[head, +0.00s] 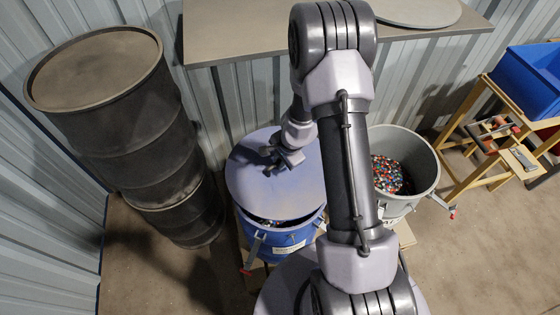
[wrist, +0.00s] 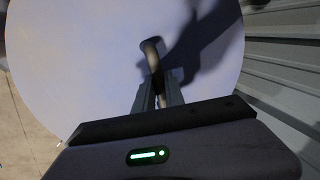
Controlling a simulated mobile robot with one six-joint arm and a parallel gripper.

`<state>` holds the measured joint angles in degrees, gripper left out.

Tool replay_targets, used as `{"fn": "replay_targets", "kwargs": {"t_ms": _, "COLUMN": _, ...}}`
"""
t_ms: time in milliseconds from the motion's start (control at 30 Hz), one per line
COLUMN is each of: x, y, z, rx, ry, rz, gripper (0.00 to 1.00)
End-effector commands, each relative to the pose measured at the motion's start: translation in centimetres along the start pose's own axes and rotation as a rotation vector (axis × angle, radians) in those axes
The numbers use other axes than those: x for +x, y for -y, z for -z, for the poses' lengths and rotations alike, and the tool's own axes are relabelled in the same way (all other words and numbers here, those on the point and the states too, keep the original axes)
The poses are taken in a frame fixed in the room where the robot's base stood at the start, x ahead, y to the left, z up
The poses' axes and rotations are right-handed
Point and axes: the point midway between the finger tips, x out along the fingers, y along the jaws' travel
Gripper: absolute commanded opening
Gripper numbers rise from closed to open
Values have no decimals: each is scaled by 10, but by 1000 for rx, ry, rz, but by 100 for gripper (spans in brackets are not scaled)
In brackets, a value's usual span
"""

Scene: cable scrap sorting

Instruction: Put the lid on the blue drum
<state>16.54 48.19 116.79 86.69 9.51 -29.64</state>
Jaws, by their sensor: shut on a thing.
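The blue drum (head: 283,242) stands low in the middle of the head view on a pallet. A round blue-violet lid (head: 262,192) is over its top. The lid is tilted or offset, and a dark gap with some contents shows along the drum's near rim. My gripper (head: 280,157) is above the lid, shut on its handle. In the wrist view the lid (wrist: 70,60) fills most of the picture, and its curved handle (wrist: 151,52) runs down between the fingers of my gripper (wrist: 158,92). The far rim of the drum is hidden under the lid.
A grey drum (head: 422,160) filled with coloured scraps stands right of the blue drum. Stacked dark barrels (head: 120,120) stand at the left. A bench (head: 240,50) holding a grey disc (head: 420,10) is behind. A wooden stand with a blue bin (head: 530,80) is at the right.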

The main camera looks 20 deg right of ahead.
Motion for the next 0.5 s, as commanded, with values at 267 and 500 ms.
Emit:
{"fn": "replay_targets", "kwargs": {"t_ms": 267, "x": 30, "y": -9, "z": 0, "rx": 1, "ry": 0, "rz": 1, "gripper": 0}}
{"fn": "replay_targets", "kwargs": {"t_ms": 500, "x": 53, "y": -16, "z": 0, "rx": 1, "ry": 0, "rz": 1, "gripper": 0}}
